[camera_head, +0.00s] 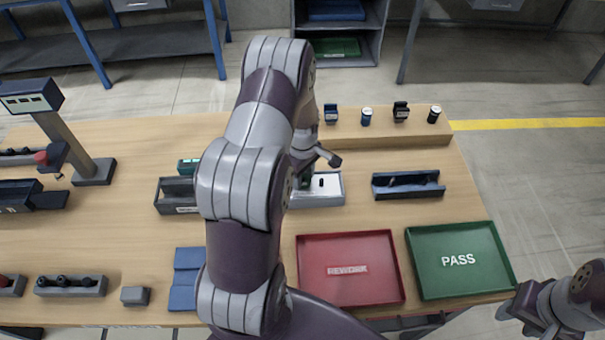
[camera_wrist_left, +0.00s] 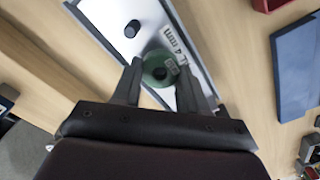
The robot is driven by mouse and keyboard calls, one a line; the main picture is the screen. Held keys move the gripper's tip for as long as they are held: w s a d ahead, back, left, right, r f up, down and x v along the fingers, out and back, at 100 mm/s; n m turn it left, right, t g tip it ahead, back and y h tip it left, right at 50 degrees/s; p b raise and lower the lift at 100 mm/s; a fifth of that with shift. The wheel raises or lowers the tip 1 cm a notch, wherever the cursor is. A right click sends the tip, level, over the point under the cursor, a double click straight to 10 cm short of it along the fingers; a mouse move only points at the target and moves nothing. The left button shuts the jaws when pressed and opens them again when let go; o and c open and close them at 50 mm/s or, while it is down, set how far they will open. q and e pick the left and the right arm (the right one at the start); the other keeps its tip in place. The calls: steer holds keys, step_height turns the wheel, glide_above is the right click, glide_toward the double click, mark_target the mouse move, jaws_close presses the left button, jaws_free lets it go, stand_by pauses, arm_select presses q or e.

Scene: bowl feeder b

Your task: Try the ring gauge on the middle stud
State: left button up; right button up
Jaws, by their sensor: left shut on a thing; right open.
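The green ring gauge (camera_wrist_left: 158,68) is between the fingertips of my left gripper (camera_wrist_left: 157,84), over a pale-topped fixture (camera_wrist_left: 108,12) with a "4 mm" label. In the head view a bit of the ring gauge (camera_head: 305,181) shows at the fixture (camera_head: 328,200), and my left arm covers most of the gripper. One black stud (camera_wrist_left: 132,28) stands bare, beside and apart from the ring; it also shows in the head view (camera_head: 321,181). Whether a stud is inside the ring cannot be told, and other studs are hidden. My right gripper (camera_head: 520,303) is open and empty at the lower right.
A red REWORK tray (camera_head: 311,246) and a green PASS tray (camera_head: 438,243) lie in front. A dark trough (camera_head: 408,190) stands right of the fixture. A wooden step (camera_head: 390,133) behind carries several small items. A post stand (camera_head: 75,145) is at left.

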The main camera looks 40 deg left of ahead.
arm_select(q)
steer(key=shift+f+b, duration=0.45)
steer(key=shift+f, duration=0.25)
stand_by(0.3)
stand_by(1.1)
steer(key=shift+r+p, duration=2.45)
steer(key=shift+r, duration=0.6)
